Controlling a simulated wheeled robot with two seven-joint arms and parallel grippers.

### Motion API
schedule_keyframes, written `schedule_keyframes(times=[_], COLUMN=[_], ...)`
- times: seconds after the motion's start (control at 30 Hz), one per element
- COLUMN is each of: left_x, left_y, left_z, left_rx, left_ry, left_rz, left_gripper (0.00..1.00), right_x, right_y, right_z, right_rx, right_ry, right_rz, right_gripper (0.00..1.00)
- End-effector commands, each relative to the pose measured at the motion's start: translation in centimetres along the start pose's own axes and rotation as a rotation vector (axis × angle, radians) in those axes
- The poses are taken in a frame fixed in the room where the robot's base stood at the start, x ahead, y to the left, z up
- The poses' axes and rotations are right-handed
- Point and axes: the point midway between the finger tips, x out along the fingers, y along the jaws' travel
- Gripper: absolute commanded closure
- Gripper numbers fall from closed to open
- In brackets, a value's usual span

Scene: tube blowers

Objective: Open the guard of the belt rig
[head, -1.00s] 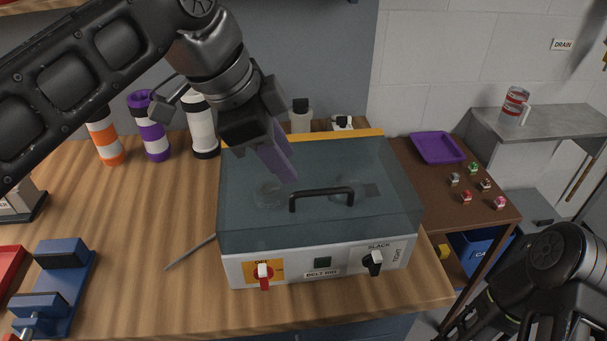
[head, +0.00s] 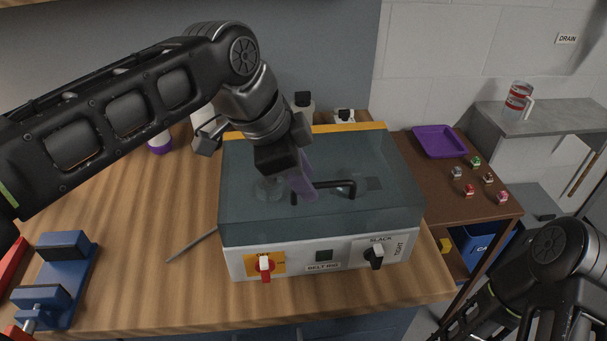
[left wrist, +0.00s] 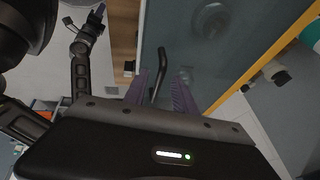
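The belt rig (head: 308,267) is a white box on the wooden bench, with a smoky see-through guard (head: 250,232) lying shut over its top. A black bar handle (head: 345,190) stands on the guard. My left gripper (head: 305,188) is above the guard at the handle's left part, purple fingers pointing down. In the left wrist view the fingers are apart, with the handle (left wrist: 161,66) showing between them; contact cannot be told. My right arm is at the lower right of the head view.
A red switch (head: 265,267) and a black slack/tight knob (head: 376,255) are on the rig's front. A blue vise (head: 62,275) and a thin rod (head: 190,246) lie left. A purple tray (head: 440,142) and several small coloured pieces are on the brown table right.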

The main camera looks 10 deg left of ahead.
Motion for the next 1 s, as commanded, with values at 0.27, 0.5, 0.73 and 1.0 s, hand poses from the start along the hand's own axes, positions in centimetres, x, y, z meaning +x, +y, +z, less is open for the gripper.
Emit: schedule_keyframes(times=[0.27, 0.5, 0.73, 1.0], left_x=[-0.04, -0.05, -0.06, -0.06], left_y=[-0.01, -0.01, -0.01, -0.01], left_z=[0.00, 0.00, 0.00, 0.00], left_rx=[0.000, 0.000, 0.000, 0.000], left_ry=[0.000, 0.000, 0.000, 0.000], left_rz=[0.000, 0.000, 0.000, 0.000], left_gripper=[0.81, 1.00, 1.00, 1.00], right_x=[0.00, 0.00, 0.00, 0.00], right_y=[0.00, 0.00, 0.00, 0.00], right_z=[0.00, 0.00, 0.00, 0.00], right_rx=[0.000, 0.000, 0.000, 0.000], right_ry=[0.000, 0.000, 0.000, 0.000], right_rz=[0.000, 0.000, 0.000, 0.000], right_gripper=[1.00, 1.00, 1.00, 1.00])
